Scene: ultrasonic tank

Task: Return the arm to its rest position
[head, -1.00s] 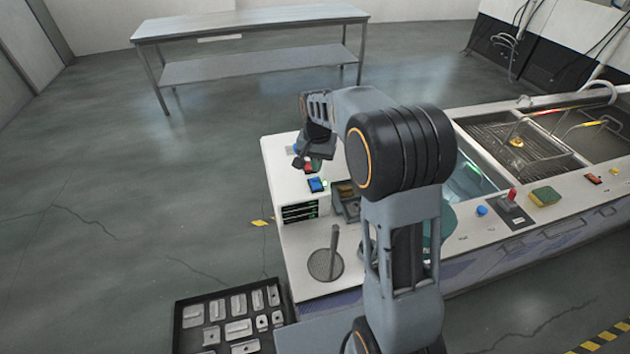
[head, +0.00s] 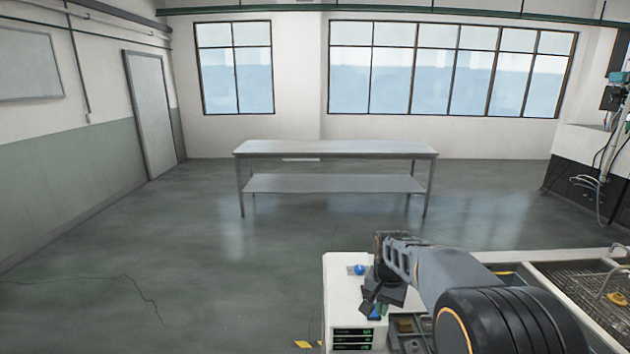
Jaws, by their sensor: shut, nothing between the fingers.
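My gripper (head: 374,307) is at the end of my arm, which reaches in from the lower right of the head view. It is small and dark here and hangs over the white control box at the left end of the tank bench (head: 338,290). The fingers are shut with nothing visible between them. They partly cover the coloured buttons on the box. The big dark joint of my arm fills the bottom right and hides much of the bench behind it.
A blue knob (head: 360,269) stands on the bench close to my gripper. A wire basket (head: 580,285) sits in the tank at the right. An empty steel table (head: 335,150) stands farther back, with open floor (head: 180,270) to the left.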

